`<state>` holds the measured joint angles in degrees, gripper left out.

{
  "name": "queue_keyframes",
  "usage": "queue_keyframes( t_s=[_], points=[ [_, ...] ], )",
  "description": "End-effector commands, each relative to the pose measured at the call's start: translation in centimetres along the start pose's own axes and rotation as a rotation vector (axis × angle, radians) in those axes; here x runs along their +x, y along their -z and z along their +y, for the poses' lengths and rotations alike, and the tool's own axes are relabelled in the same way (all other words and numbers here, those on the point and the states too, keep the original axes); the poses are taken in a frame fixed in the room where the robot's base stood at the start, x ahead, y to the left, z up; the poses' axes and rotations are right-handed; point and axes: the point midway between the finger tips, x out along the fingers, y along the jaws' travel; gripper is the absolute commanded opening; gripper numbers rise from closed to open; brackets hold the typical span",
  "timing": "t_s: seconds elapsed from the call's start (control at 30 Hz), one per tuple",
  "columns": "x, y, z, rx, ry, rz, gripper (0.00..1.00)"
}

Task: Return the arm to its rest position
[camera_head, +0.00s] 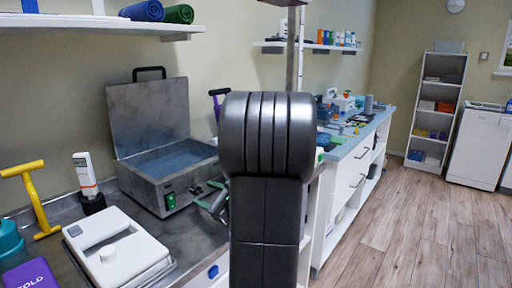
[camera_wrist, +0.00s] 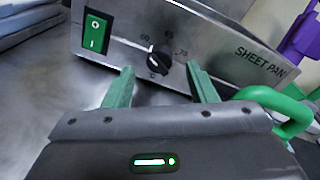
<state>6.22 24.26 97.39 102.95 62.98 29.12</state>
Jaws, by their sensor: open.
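My arm stands upright in the middle of the head view and hides part of the counter. My gripper (camera_wrist: 162,88) shows in the wrist view with its two green fingers apart and nothing between them. It is close in front of the steel sheet pan heater (camera_wrist: 215,50), near its black dial (camera_wrist: 159,61) and green switch (camera_wrist: 96,31). I cannot tell whether the fingers touch the dial. In the head view the heater (camera_head: 190,178) has its lid raised, and the gripper (camera_head: 212,200) shows partly beside my arm.
Left on the steel counter are a white box-like device (camera_head: 118,245), a yellow T-shaped tool (camera_head: 38,200), a white and orange handheld device (camera_head: 86,175) and a purple box (camera_head: 30,275). A shelf with rolled towels (camera_head: 145,11) hangs above. The wooden floor (camera_head: 415,225) at right is clear.

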Motion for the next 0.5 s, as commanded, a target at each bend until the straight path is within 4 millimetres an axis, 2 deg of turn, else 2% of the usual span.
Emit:
queue_keyframes(
  t_s=[0.1,0.2,0.5],
  points=[
    [1.6,0.0,0.1,0.001,-0.002,-0.001,0.52],
    [2.5,0.0,0.0,0.0,-0.001,0.0,0.52],
    [3.0,0.0,0.0,0.001,0.001,0.0,0.52]
  ],
)
